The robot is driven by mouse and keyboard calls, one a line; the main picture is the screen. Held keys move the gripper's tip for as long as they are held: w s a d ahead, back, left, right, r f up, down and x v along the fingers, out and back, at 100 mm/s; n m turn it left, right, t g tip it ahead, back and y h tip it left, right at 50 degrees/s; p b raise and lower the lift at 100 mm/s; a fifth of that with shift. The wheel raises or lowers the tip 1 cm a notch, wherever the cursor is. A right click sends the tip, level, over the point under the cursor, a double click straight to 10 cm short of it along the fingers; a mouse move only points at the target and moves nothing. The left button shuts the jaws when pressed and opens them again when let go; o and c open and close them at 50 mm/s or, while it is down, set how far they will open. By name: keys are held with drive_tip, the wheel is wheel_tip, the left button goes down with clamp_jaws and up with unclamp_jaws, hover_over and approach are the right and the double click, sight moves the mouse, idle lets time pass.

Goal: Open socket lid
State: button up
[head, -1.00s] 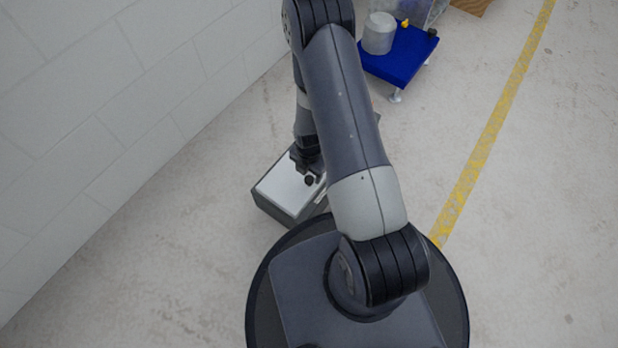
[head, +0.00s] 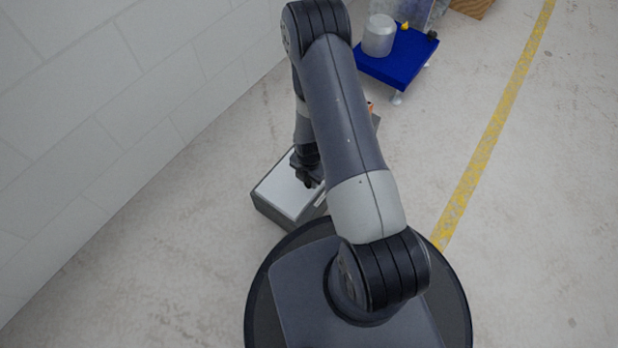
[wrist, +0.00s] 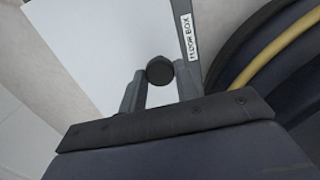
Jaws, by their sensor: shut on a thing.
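The floor box (head: 280,194) sits on the floor in front of my base, with a pale, flat lid. In the wrist view the white lid (wrist: 80,45) fills the upper left, beside a grey rim with a "FLOOR BOX" label (wrist: 189,37). A dark round knob (wrist: 159,70) lies between the fingertips. My gripper (wrist: 160,86) is shut on this knob at the lid's edge near the label. In the head view my gripper (head: 308,181) is over the box's right part, and my arm hides some of the box. I cannot tell whether the lid is raised.
A blue cart (head: 395,68) with a grey cylinder (head: 379,36) stands at the back right. A white block wall (head: 120,80) runs along the left. A yellow line (head: 490,140) crosses the open floor on the right. A yellow curved strip (wrist: 265,50) shows in the wrist view.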

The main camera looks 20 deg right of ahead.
clamp_jaws()
drive_tip(key=shift+r, duration=0.15)
